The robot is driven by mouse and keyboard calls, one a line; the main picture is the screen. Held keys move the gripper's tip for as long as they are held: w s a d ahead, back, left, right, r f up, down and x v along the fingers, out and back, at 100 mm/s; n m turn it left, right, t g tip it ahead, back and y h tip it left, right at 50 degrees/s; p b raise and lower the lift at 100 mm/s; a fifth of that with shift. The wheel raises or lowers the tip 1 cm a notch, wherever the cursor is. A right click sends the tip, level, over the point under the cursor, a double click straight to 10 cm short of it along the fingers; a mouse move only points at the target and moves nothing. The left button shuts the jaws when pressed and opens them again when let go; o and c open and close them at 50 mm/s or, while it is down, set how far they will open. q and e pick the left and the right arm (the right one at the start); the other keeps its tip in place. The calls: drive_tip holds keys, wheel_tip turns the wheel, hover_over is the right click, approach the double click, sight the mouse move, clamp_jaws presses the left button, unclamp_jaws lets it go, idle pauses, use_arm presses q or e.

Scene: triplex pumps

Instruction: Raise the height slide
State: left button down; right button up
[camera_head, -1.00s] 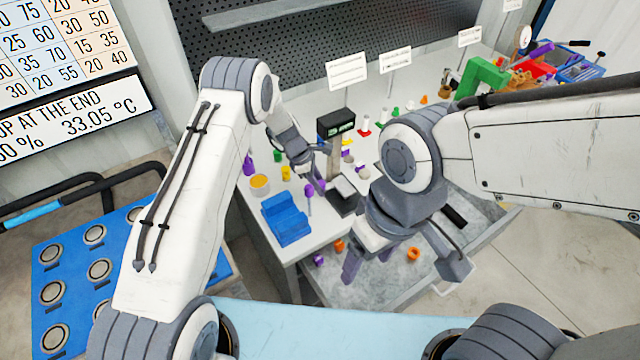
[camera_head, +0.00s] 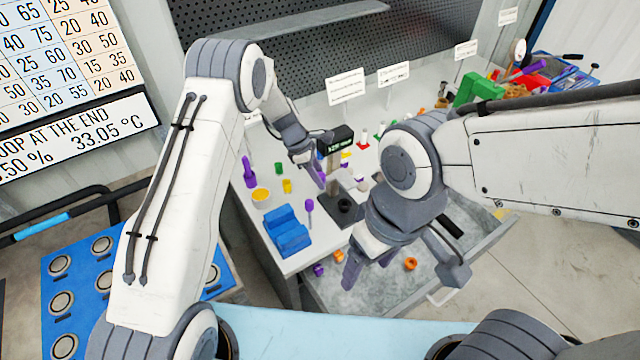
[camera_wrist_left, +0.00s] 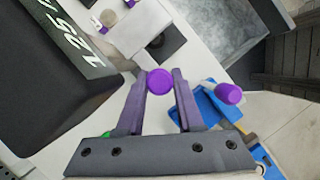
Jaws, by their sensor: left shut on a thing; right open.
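The height gauge stands on the white bench, with a black display box (camera_head: 336,140) on a pale post above a dark base (camera_head: 345,208). The box also fills the upper left of the left wrist view (camera_wrist_left: 55,70), with large digits on its face. My left gripper (camera_head: 321,181) is beside the post, below the box. In the left wrist view its fingers (camera_wrist_left: 160,88) are shut on a round purple knob (camera_wrist_left: 160,80). How the knob joins the slide is hidden. My right gripper (camera_head: 367,264) is open and empty in front of the bench, above the grey tray.
A blue block (camera_head: 286,232) and a purple-headed peg (camera_head: 309,208) stand close left of the base. A yellow-topped cup (camera_head: 260,195) is farther left. A grey tray (camera_head: 330,288) with orange and purple parts lies below the bench's front edge.

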use_arm(q)
drive_tip(key=shift+w+r, duration=0.35)
drive_tip(key=shift+r, duration=0.3)
drive_tip(key=c, duration=0.5)
unclamp_jaws()
drive_tip(key=shift+c, duration=0.2)
drive_tip(key=shift+s, duration=0.15)
drive_tip(key=shift+f, duration=0.1)
drive_tip(key=shift+a+r+b, duration=0.25)
drive_tip(key=shift+r+b, duration=0.1)
drive_tip(key=shift+r, duration=0.15)
drive_tip(key=b+v, duration=0.3)
drive_tip(key=v, duration=0.6)
drive_tip(key=shift+r, duration=0.25)
